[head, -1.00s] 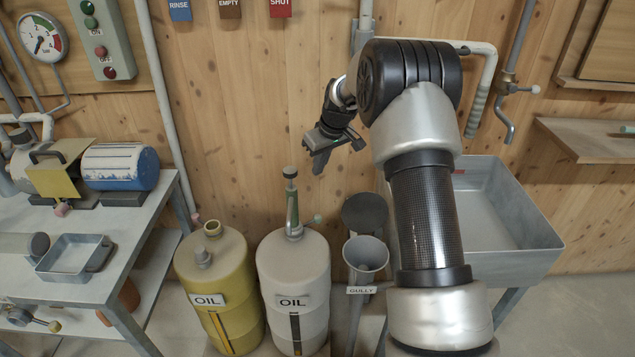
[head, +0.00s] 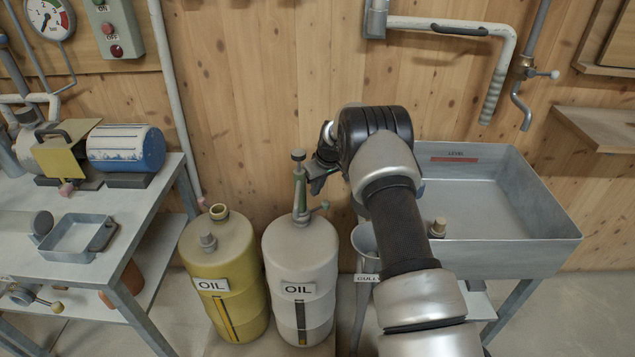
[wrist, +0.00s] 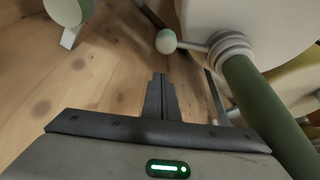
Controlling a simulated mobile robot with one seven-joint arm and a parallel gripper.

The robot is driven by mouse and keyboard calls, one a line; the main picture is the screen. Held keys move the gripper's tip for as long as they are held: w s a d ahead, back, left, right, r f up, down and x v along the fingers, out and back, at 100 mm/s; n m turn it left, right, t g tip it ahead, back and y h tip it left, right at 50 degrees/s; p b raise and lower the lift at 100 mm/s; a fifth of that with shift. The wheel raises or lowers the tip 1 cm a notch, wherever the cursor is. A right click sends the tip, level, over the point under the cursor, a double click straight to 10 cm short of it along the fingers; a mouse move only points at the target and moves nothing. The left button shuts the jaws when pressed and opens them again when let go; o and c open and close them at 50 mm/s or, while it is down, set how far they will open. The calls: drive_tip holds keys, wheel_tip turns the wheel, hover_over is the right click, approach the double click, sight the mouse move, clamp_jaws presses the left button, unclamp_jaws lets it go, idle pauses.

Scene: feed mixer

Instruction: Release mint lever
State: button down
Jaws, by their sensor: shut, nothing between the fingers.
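The mint lever (head: 324,205) is a short rod with a pale ball end, sticking out to the right at the foot of the green pump stem (head: 300,188) on the white OIL drum (head: 302,255). In the wrist view the ball (wrist: 166,41) and its rod run to a ringed collar (wrist: 230,50) on the thick green tube (wrist: 265,110). My gripper (head: 318,184) is just right of the stem, close above the lever. Its fingers (wrist: 160,92) are shut and empty, with the ball beyond their tips and apart from them.
A yellow OIL drum (head: 222,265) stands to the left. The GULLY funnel (head: 364,240) is close on the right, partly behind my arm. A grey sink (head: 500,255) stands further right. A metal bench (head: 135,245) with a motor is at left. The wooden wall is behind.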

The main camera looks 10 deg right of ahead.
drive_tip(key=shift+s+d, duration=0.4)
drive_tip(key=shift+s, duration=0.35)
drive_tip(key=shift+s+d, duration=0.35)
drive_tip(key=shift+s, duration=0.35)
drive_tip(key=shift+s+d+b, duration=0.35)
drive_tip(key=shift+s+b, duration=0.1)
drive_tip(key=shift+s, duration=0.1)
wheel_tip(320, 180, up, 10)
drive_tip(key=p, duration=0.2)
drive_tip(key=shift+f, duration=0.1)
